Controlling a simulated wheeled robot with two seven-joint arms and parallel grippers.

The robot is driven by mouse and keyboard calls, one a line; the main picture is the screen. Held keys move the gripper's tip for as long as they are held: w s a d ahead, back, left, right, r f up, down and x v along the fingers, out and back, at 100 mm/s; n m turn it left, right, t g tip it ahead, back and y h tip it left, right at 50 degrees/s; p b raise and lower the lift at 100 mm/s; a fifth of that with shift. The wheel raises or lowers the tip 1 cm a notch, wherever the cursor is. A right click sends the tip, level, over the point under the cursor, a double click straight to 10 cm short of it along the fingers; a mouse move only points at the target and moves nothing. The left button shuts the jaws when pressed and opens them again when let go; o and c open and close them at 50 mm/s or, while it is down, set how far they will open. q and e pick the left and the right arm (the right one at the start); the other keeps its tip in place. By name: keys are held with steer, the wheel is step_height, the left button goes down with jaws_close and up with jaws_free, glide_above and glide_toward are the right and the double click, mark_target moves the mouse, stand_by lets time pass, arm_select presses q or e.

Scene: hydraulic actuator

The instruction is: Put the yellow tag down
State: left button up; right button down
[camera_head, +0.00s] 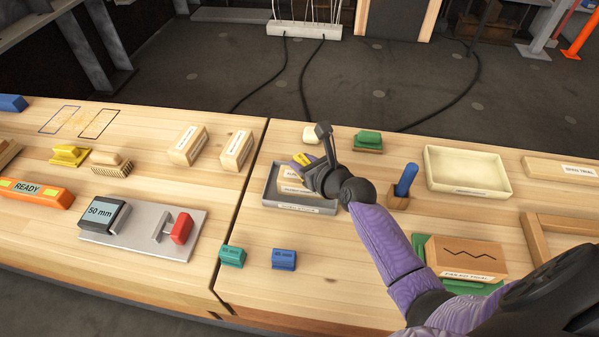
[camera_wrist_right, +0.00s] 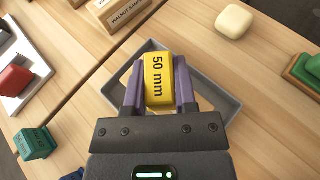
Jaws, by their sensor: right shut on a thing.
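The yellow tag (camera_wrist_right: 160,80), marked "50 mm", is between the two fingers of my right gripper (camera_wrist_right: 158,88) in the wrist view. In the head view my right gripper (camera_head: 314,170) hides part of the yellow tag (camera_head: 302,159). The gripper is shut on the tag over a grey tray (camera_head: 290,207); the tray's rim also shows around the tag in the wrist view (camera_wrist_right: 222,106). I cannot tell whether the tag touches anything below it. My left gripper is not in view.
A teal block (camera_head: 233,256) and a blue block (camera_head: 284,259) lie in front of the tray. A blue-handled tool in a wooden holder (camera_head: 399,200) stands to its right. A cream tray (camera_head: 468,171) is farther right. A grey plate (camera_head: 142,240) with a display is left of the table seam.

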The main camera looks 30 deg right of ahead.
steer(key=shift+f, duration=0.85)
steer(key=shift+r, duration=0.25)
steer(key=shift+f, duration=0.1)
steer(key=shift+c, duration=2)
jaws_free()
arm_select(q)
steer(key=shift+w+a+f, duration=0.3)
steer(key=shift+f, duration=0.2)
